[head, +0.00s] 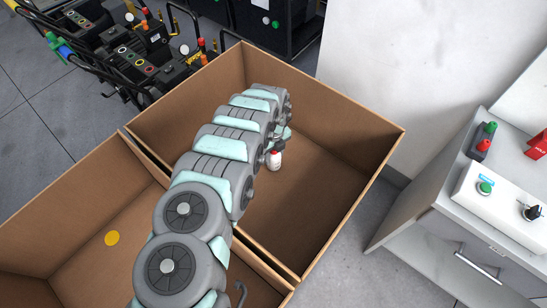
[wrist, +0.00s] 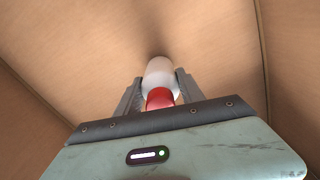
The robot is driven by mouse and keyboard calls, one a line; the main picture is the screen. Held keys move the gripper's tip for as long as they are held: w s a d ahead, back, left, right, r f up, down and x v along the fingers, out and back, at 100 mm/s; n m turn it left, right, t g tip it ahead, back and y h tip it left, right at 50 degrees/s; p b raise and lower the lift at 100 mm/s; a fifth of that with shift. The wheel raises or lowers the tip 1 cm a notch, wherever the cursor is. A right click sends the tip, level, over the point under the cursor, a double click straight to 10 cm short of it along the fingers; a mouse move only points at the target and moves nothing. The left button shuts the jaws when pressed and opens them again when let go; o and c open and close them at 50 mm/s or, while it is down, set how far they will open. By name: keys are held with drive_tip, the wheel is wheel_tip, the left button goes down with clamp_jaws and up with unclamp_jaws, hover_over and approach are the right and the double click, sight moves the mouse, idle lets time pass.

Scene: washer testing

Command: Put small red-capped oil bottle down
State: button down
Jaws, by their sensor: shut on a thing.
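The small oil bottle (head: 274,162) is white with a red cap and shows just below the end of my arm in the head view, inside the far cardboard box (head: 345,150). In the wrist view the bottle (wrist: 160,76) is between the two fingers of my gripper (wrist: 159,84), with its red cap toward the palm. My gripper is shut on it. The white body points away from the palm toward the brown box floor, with a soft shadow near its end. I cannot tell whether the bottle touches the floor. My arm hides part of the box.
A second cardboard box (head: 60,240) with a yellow disc (head: 112,238) stands at the left. Box walls surround my gripper. A white cabinet (head: 440,240) with control boxes is at the right, and black machines (head: 140,60) stand behind. Box floor right of the bottle is clear.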

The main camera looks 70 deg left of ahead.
drive_tip(key=shift+s+d+f, duration=0.1)
drive_tip(key=shift+d+f, duration=0.05)
drive_tip(key=shift+f, duration=0.7)
drive_tip(key=shift+r, duration=0.1)
drive_tip(key=c, duration=0.7)
unclamp_jaws()
wheel_tip(320, 180, up, 12)
drive_tip(key=p, duration=0.3)
drive_tip(key=shift+p, duration=0.35)
